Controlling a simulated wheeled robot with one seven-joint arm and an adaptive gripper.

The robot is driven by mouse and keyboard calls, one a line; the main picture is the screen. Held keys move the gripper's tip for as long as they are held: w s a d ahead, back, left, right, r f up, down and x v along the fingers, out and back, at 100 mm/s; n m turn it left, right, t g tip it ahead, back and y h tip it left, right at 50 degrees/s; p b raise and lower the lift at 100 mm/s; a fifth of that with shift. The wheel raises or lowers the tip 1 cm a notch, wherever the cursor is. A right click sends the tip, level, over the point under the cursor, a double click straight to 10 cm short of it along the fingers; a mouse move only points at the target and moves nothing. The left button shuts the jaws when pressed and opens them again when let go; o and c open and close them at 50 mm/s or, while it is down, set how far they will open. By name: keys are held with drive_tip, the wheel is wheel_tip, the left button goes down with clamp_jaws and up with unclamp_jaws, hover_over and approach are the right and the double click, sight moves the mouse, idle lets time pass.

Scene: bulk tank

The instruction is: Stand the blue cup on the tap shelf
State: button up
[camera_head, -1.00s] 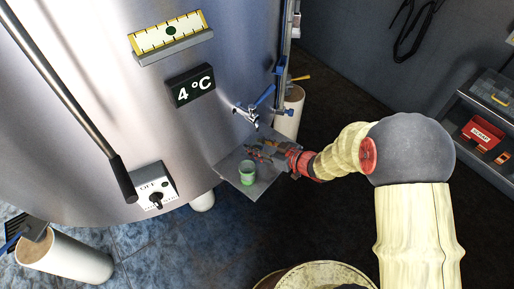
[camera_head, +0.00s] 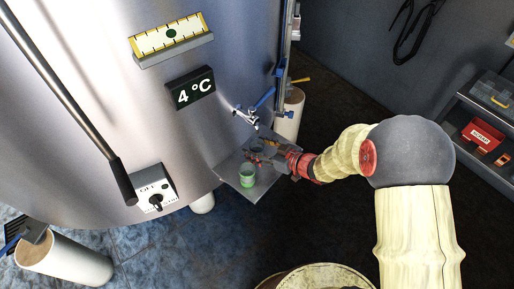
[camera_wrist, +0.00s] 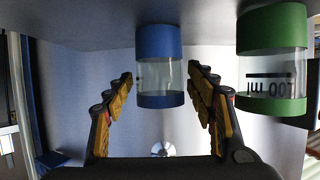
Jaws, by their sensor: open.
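The blue cup (camera_wrist: 160,80), clear with blue bands at both ends, stands upright on the tap shelf (camera_wrist: 95,28); the wrist picture is upside down. It also shows small in the head view (camera_head: 257,150), partly hidden by my gripper. My gripper (camera_wrist: 163,75) is open, with one finger on each side of the cup and a gap visible on both sides. In the head view my gripper (camera_head: 266,152) reaches over the shelf (camera_head: 267,184) from the right, below the tap (camera_head: 246,117).
A green cup (camera_head: 247,174) stands on the shelf near its front edge, beside the blue cup; it is close to my right finger in the wrist view (camera_wrist: 272,65). The steel tank (camera_head: 120,110) rises behind the shelf. A blue-handled valve pipe (camera_head: 279,70) runs up beside the tank.

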drive_tip(key=p+v, duration=0.4)
drive_tip(key=v, duration=0.7)
drive_tip(key=w+d+r+m+t+h, duration=0.25)
drive_tip(key=d+r+m+h, duration=0.25)
drive_tip(key=d+r+h, duration=0.9)
drive_tip(key=s+d+r+m+g+y, duration=0.1)
drive_tip(key=s+r+m+g+y, duration=0.2)
drive_tip(key=s+r, duration=0.65)
drive_tip(key=s+a+g, duration=0.1)
drive_tip(key=s+a, duration=0.2)
drive_tip(key=s, duration=0.4)
drive_tip(key=s+a+m+g+y, duration=0.1)
drive_tip(key=s+a+g, duration=0.1)
drive_tip(key=s, duration=0.5)
drive_tip(key=shift+a+r+m, duration=0.3)
drive_tip(key=shift+a+r, duration=0.15)
drive_tip(key=shift+a, duration=0.1)
